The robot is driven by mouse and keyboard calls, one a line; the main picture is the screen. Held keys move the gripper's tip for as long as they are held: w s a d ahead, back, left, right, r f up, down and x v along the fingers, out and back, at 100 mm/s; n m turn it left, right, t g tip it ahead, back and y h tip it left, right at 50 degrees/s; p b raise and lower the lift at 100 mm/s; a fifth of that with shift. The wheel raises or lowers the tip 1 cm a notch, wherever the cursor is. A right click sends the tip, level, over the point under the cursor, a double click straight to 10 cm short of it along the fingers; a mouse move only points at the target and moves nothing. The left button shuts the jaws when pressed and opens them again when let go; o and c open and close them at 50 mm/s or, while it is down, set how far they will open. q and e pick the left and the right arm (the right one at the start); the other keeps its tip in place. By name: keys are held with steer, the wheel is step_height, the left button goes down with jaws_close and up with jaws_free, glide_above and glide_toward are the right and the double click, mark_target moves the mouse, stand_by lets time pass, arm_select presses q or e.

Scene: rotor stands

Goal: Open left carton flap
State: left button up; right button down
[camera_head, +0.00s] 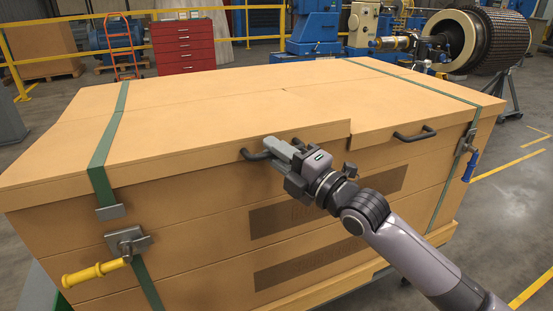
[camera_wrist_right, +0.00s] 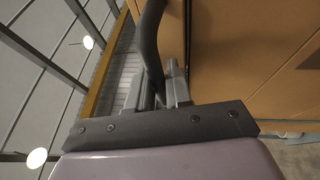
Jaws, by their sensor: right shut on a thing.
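The large tan carton (camera_head: 200,235) fills the middle of the head view. Its left flap (camera_head: 190,128) has its right front corner standing slightly above the right flap (camera_head: 400,110), with a visible step between them. My right gripper (camera_head: 272,150) is at the left flap's front edge, shut on the dark flap handle (camera_head: 250,155). In the right wrist view the handle (camera_wrist_right: 151,45) runs between the fingers of the right gripper (camera_wrist_right: 163,92). A second dark handle (camera_head: 415,134) is on the right flap. My left gripper is not in view.
A left green strap (camera_head: 107,140) with a yellow-handled buckle (camera_head: 95,273) and a right green strap (camera_head: 425,87) with a blue-handled buckle (camera_head: 470,165) cross the carton. Behind stand a red drawer cabinet (camera_head: 183,47) and a rotor (camera_head: 485,40). Floor is free at the right.

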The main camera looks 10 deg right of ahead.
steer(key=w+a+r+h+p, duration=0.1)
steer(key=w+r+p, duration=0.1)
steer(key=r, duration=0.8)
steer(key=w+a+r+m+g+h+p, duration=0.1)
steer(key=w+r, duration=0.3)
steer(key=r, duration=0.6)
steer(key=shift+r+g+p, duration=0.2)
steer(key=shift+g+p, duration=0.1)
steer(key=shift+p, duration=0.1)
steer(key=shift+w, duration=0.15)
steer(key=c, duration=1.1)
jaws_free()
steer(key=shift+d+f, duration=0.1)
